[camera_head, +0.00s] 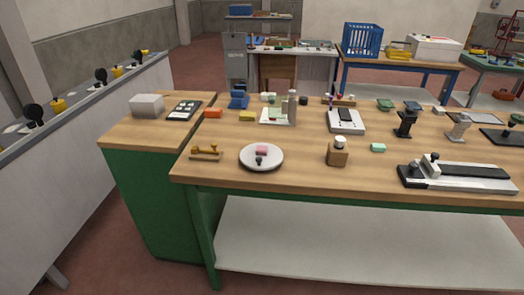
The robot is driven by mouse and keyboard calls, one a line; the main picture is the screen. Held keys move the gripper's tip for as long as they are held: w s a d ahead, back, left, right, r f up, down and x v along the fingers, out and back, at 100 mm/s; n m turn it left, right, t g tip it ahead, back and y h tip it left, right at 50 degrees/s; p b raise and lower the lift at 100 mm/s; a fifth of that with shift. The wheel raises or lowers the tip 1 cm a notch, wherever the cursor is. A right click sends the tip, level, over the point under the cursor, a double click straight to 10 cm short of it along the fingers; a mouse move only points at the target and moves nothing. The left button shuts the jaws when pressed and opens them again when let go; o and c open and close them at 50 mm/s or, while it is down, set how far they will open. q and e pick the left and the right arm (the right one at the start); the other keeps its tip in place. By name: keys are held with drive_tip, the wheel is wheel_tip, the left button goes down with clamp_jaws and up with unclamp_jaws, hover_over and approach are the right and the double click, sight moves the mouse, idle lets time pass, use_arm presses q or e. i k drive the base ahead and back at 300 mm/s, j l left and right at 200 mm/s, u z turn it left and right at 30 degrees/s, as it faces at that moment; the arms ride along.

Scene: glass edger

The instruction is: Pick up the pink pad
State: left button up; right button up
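The pink pad (262,150) is a small block on the round white plate (250,163) near the front left of the wooden-topped workbench (300,176). A small dark knob-like piece (259,161) is on the plate just in front of it. Neither of my grippers shows in the head view, so I cannot see their state or where they are.
A brass-coloured piece (206,152) is left of the plate. A wooden block with a white top (338,153) and a mint-green pad (378,148) are to its right. A long black-and-white device (457,177) lies at the front right. Bare wood surrounds the plate.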

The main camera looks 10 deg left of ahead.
sight(262, 150)
drive_tip(key=j+z, duration=0.15)
drive_tip(key=z, duration=0.2)
drive_tip(key=i+j+z, duration=0.1)
drive_tip(key=z, duration=0.3)
drive_tip(key=j+z, duration=0.2)
drive_tip(key=z, duration=0.15)
drive_tip(key=j+z, duration=0.25)
drive_tip(key=j, duration=0.2)
drive_tip(key=k+j+z, duration=0.1)
drive_tip(key=j+z, duration=0.15)
drive_tip(key=j, duration=0.55)
drive_tip(key=k+j, duration=0.15)
drive_tip(key=j, duration=0.25)
drive_tip(key=j+z, duration=0.1)
drive_tip(key=j, duration=0.3)
drive_tip(key=k+j, duration=0.15)
drive_tip(key=j, duration=0.25)
